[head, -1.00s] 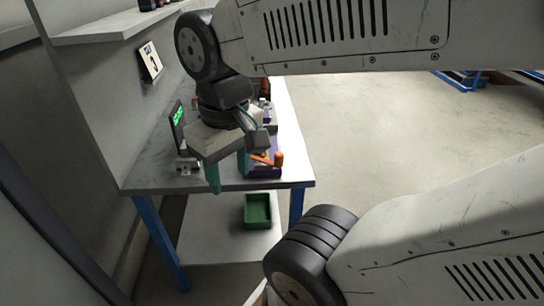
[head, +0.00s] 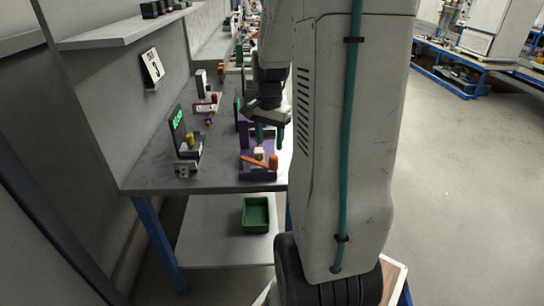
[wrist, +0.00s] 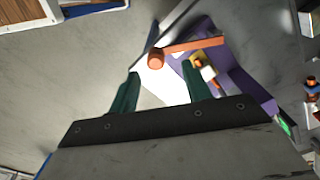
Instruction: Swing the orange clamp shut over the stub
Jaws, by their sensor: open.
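A small pale block, perhaps the stub (head: 259,153), stands beside the bar. My gripper (head: 269,137) is open and empty, fingers down, behind and above the clamp. In the wrist view the orange clamp (wrist: 195,46) lies beyond the fingertips of my gripper (wrist: 161,77), its knob between their lines. A yellow and pale piece sits by the right finger. I see no contact.
A small stand with a green display (head: 178,121) is left of the fixture on the grey table (head: 150,172). A purple upright (head: 243,130) rises behind the clamp. A green bin (head: 256,215) sits on the lower shelf. Open floor lies to the right.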

